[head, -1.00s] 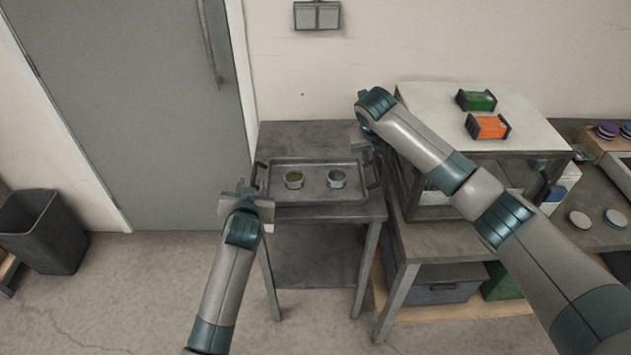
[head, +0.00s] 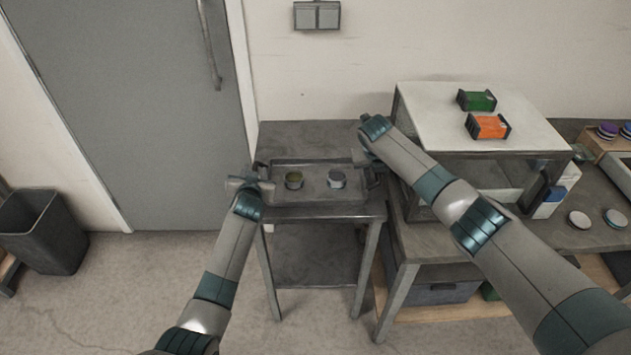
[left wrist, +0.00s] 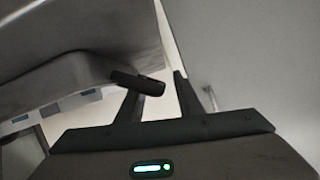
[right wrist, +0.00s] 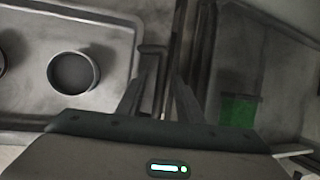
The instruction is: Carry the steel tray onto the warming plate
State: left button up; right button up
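The steel tray (head: 315,196) lies flat on a small grey table (head: 290,135). It holds two small round cups, one with olive contents (head: 293,181) and one greyish (head: 337,180). My left gripper (head: 256,178) is at the tray's left end. In the left wrist view its fingers (left wrist: 157,84) are open, with the dark handle (left wrist: 138,82) at them. My right gripper (head: 364,156) is at the right end. In the right wrist view its fingers (right wrist: 156,85) stand apart, with the right handle (right wrist: 151,51) between them. I cannot pick out the warming plate with certainty.
Right of the tray stands a pale-topped rack (head: 430,105) bearing a green item (head: 477,100) and an orange item (head: 488,126). A workbench (head: 450,240) runs beneath it. A grey door (head: 130,110) and dark bin (head: 42,230) are at left. The floor in front is clear.

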pick_arm(q)
grip_shut()
pick_arm(e)
grip_shut()
pick_arm(q)
jog(key=shift+w+r+p, duration=0.1)
jog(key=shift+r+p, duration=0.15)
jog(key=shift+p, duration=0.05)
pick_arm(e)
jog(key=shift+r, duration=0.25)
